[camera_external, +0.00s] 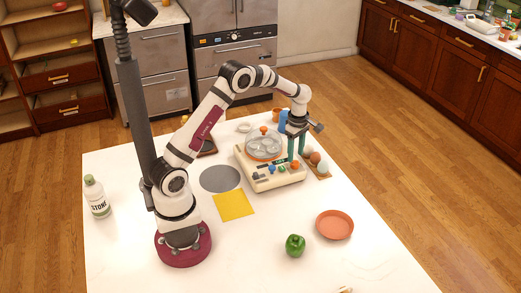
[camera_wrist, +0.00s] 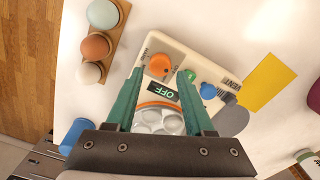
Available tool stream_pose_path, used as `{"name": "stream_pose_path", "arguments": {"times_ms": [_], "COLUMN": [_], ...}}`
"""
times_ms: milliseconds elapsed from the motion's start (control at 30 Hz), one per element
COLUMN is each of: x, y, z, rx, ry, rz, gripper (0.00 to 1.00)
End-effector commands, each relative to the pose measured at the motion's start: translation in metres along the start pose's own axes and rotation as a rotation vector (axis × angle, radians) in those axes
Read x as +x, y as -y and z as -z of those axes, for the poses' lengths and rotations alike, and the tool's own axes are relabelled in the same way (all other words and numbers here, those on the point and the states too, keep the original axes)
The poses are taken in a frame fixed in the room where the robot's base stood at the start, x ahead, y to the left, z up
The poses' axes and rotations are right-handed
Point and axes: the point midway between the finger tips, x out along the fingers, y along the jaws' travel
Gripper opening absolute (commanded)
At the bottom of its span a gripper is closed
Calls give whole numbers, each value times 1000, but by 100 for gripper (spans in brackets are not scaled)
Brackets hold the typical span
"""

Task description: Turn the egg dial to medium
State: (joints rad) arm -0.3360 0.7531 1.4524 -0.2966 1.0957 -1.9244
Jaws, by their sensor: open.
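The cream egg cooker (camera_external: 262,183) stands on the white table, with a clear lid (camera_external: 263,146) over its round egg tray. Its front panel has a row of knobs: an orange dial (camera_wrist: 160,64), a green knob (camera_wrist: 188,76), a blue knob (camera_wrist: 208,90) and a dark grey knob (camera_wrist: 228,98). I cannot read which is the egg dial. A small display (camera_wrist: 157,93) reads OFF. My gripper (camera_wrist: 161,75) is open and empty, its green fingers pointing down over the orange dial's end of the panel. In the wrist view the orange dial shows between and just beyond the fingertips; contact is unclear.
A wooden holder (camera_wrist: 104,45) with several eggs stands beside the cooker. A blue cup (camera_wrist: 74,133) is behind it. A yellow sheet (camera_external: 233,205), a grey disc (camera_external: 220,179), an orange plate (camera_external: 334,225) and a green pepper (camera_external: 295,245) lie around. The front table is mostly free.

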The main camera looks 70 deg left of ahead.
Motion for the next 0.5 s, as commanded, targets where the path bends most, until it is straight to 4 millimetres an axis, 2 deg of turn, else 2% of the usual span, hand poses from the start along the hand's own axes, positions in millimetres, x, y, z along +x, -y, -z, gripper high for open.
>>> {"name": "stream_pose_path", "arguments": {"times_ms": [100,200,500], "x": [21,31,37], "y": [1,0,0], "z": [0,0,0], "rx": [1,1,2], "ry": [0,0,0], "rz": [3,1,0], "gripper": [53,53,53]}}
